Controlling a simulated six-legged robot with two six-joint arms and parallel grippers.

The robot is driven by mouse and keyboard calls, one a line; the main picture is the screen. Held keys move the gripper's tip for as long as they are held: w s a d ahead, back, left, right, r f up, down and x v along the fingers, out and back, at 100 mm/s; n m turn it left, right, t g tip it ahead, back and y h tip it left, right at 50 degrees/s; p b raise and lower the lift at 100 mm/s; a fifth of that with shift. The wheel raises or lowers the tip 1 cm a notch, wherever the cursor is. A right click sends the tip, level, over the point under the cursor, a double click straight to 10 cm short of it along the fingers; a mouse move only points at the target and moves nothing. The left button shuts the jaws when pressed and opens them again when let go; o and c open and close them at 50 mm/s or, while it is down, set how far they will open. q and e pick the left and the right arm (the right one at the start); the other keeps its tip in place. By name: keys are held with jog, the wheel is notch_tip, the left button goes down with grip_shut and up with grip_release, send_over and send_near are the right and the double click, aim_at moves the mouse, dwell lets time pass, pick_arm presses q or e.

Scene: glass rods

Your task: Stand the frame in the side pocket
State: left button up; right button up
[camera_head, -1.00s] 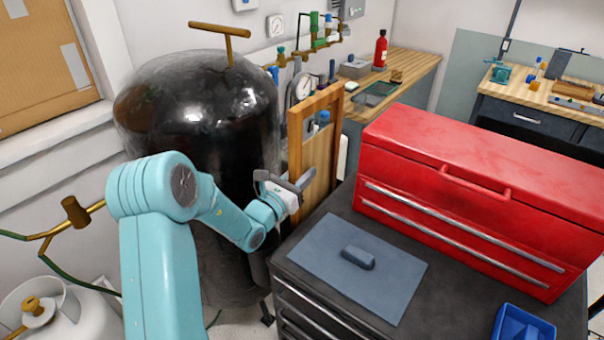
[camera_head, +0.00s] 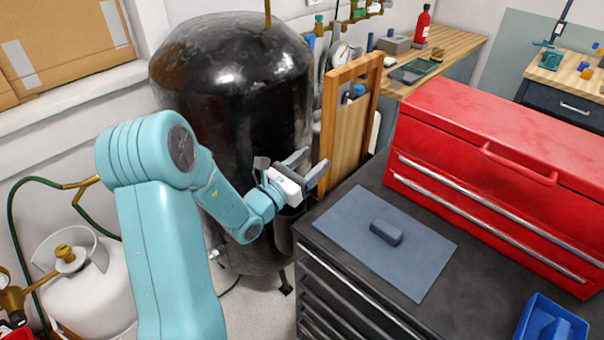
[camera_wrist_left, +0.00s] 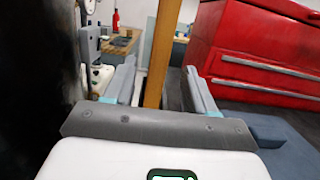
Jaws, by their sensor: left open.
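The wooden frame (camera_head: 345,120) stands upright, close against the left side of the dark tool cabinet. Its lower end is hidden behind the cabinet top and my gripper, so I cannot see the side pocket or whether the frame is seated in it. My left gripper (camera_head: 308,167) is open, just left of the frame's near upright. In the left wrist view, the frame's edge (camera_wrist_left: 161,55) rises ahead, in line with the gap between the two spread fingers (camera_wrist_left: 160,88); nothing is clamped. My right gripper is out of view.
A black tank (camera_head: 235,90) stands close behind my left arm. The cabinet top carries a red toolbox (camera_head: 490,150), a grey-blue mat (camera_head: 345,220) with a small dark block (camera_head: 386,232), and a blue bin (camera_head: 550,322). A white gas cylinder (camera_head: 95,285) stands at lower left.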

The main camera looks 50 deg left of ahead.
pick_arm(q)
jog(key=s, duration=0.3)
jog(key=shift+s+d+f, duration=0.15)
jog(key=shift+d+f, duration=0.05)
jog(key=shift+f, duration=0.05)
jog(key=shift+s, duration=0.1)
dwell(0.3)
